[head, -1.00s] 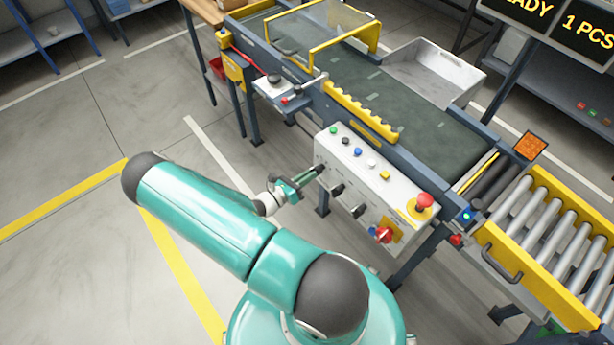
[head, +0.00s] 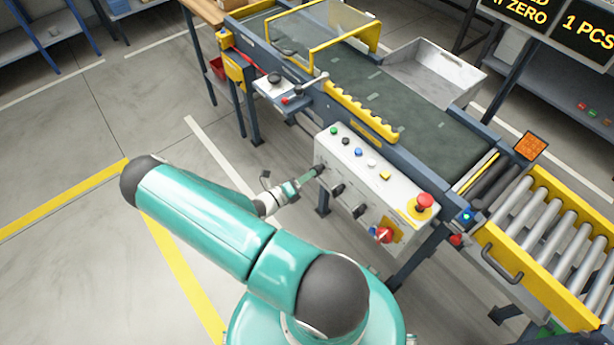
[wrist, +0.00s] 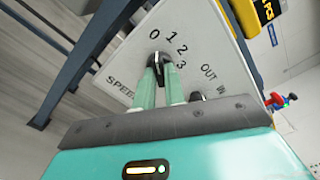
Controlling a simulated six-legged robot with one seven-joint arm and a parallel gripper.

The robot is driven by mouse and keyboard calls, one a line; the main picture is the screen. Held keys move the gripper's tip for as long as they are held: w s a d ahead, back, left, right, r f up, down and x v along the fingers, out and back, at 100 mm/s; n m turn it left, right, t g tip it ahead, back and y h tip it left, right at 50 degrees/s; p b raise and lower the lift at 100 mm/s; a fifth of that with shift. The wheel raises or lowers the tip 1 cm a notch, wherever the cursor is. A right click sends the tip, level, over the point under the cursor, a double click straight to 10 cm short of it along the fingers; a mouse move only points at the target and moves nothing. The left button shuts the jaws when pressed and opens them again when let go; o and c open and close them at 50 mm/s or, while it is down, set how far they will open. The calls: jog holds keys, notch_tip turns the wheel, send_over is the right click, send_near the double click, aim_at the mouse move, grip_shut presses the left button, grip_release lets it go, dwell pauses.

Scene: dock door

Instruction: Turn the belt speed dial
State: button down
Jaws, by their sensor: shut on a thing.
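The belt speed dial (wrist: 158,59) is a dark knob on the white sloped face of the control box (head: 357,205). Around it the wrist view shows the marks 0, 1, 2 and 3, with the word SPEED at its lower left. My gripper (wrist: 162,75) is shut on the dial, with one pale green finger on each side. Which mark the dial points at is hard to tell. In the head view my gripper (head: 316,171) reaches the left end of the box face, and the fingers mostly cover the dial there.
More black knobs (head: 337,189) and a red switch (head: 383,234) sit along the same face. Small buttons and a red emergency stop (head: 423,202) are on top. The conveyor belt (head: 400,105) runs behind. A sign (head: 522,12) reads partly "AT ZERO".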

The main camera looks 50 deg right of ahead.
jog(key=shift+a, duration=0.1)
jog(key=c, duration=1.5)
grip_release()
jog(key=shift+o, duration=0.2)
jog(key=v, duration=1.3)
jog(key=shift+a, duration=0.35)
jog(key=shift+w, duration=0.1)
